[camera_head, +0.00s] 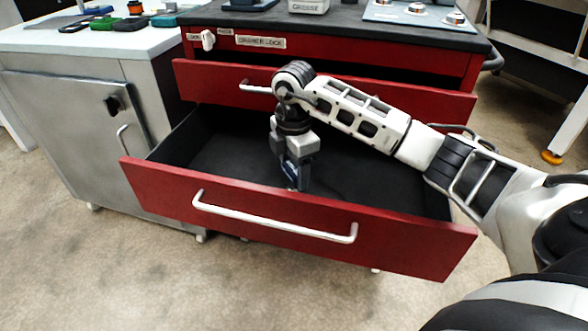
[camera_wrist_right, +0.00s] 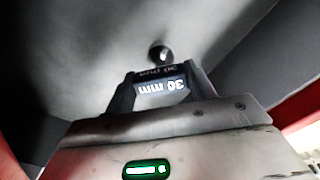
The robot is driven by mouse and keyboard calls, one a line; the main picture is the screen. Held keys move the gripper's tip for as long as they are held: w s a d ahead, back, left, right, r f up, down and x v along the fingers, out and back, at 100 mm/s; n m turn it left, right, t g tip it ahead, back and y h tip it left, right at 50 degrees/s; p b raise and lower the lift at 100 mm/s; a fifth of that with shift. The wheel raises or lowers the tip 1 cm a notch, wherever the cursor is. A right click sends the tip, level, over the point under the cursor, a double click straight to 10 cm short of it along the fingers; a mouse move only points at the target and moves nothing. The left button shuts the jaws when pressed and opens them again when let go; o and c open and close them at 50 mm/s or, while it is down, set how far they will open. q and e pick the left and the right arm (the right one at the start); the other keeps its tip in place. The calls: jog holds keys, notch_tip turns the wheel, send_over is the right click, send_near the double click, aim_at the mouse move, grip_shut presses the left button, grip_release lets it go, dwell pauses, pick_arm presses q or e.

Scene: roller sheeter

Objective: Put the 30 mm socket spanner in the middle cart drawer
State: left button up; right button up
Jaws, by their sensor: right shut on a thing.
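The 30 mm socket spanner (camera_wrist_right: 162,87) shows its "30 mm" label, upside down, between the jaws in the right wrist view. Its round socket end (camera_wrist_right: 158,52) points away from my gripper towards a dark surface. My right gripper (camera_head: 297,178) is shut on it and points down inside the wide-open red cart drawer (camera_head: 400,246). In the head view the spanner is mostly hidden by the jaws. I cannot tell whether it touches the drawer floor. The drawer's black inside looks empty otherwise. My left gripper is not in view.
Above it, a red drawer (camera_head: 425,98) stands partly open, under my right forearm. The black cart top (camera_head: 340,18) carries a grease container (camera_head: 308,6) and a blue-grey panel with knobs (camera_head: 420,14). A steel cabinet (camera_head: 75,125) stands close on the left. Floor in front is clear.

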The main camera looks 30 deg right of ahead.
jog(key=shift+r, duration=0.15)
jog(key=o, duration=1.2)
jog(key=shift+f, duration=0.2)
jog(key=shift+c, duration=0.2)
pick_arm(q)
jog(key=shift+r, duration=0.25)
pick_arm(e)
notch_tip(320, 180, up, 5)
jog(key=shift+r+p, duration=0.1)
jog(key=shift+p, duration=0.6)
pick_arm(q)
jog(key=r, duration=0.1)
jog(key=p, duration=0.1)
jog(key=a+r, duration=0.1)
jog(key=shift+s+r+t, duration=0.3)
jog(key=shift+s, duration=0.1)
pick_arm(e)
notch_tip(320, 180, up, 7)
